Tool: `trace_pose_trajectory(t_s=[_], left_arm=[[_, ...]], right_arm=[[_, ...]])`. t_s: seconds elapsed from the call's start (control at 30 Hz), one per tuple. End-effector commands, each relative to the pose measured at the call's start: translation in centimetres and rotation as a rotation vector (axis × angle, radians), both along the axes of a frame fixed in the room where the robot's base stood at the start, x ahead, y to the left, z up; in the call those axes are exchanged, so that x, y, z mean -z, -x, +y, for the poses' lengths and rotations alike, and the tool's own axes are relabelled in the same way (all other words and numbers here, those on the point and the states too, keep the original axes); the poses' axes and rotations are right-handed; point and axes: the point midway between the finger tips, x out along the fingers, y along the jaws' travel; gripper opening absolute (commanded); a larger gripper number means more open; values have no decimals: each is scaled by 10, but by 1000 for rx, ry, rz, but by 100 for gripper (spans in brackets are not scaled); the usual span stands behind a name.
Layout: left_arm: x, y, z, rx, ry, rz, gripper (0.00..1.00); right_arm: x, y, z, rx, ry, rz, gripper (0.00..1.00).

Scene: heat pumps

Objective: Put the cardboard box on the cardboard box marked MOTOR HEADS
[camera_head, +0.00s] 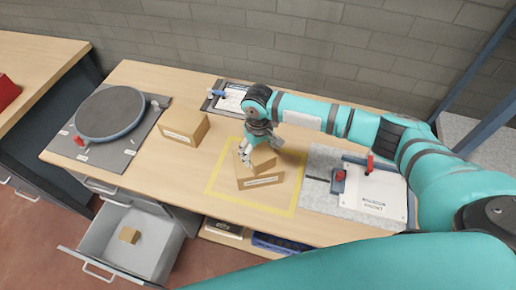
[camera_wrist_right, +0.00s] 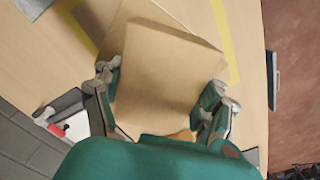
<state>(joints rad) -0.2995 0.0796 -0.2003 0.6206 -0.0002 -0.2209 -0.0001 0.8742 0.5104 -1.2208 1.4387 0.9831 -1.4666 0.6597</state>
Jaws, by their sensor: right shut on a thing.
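My right gripper (camera_head: 246,152) reaches in from the right and is shut on a small cardboard box (camera_head: 264,160), which also fills the middle of the right wrist view (camera_wrist_right: 165,75) between the two fingers (camera_wrist_right: 160,105). This box is at or just above the top of a larger labelled cardboard box (camera_head: 262,182); I cannot tell whether they touch. The held box is turned relative to the larger one, whose edge shows behind it in the wrist view (camera_wrist_right: 97,20). Another labelled cardboard box (camera_head: 185,127) stands to the left. The labels are too small to read. My left gripper is not in view.
The larger box stands inside a yellow taped square (camera_head: 222,197) on the wooden table. A grey turntable (camera_head: 110,112) is at left, a clipboard (camera_head: 230,97) at the back, and a white panel with red parts (camera_head: 375,193) at right.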

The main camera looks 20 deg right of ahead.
Motion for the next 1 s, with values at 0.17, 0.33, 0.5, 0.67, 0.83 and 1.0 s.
trace_pose_trajectory(t_s=[0.17,0.33,0.5,0.67,0.83,1.0], left_arm=[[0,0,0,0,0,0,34],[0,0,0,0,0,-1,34],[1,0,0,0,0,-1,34],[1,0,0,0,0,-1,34],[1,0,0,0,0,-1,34],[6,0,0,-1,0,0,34]], right_arm=[[0,0,0,0,-1,-1,34],[4,0,0,0,0,0,34],[3,0,0,0,0,0,94],[3,0,0,0,0,0,98],[1,0,0,0,0,-1,98],[-15,-1,1,0,-3,-4,98]])
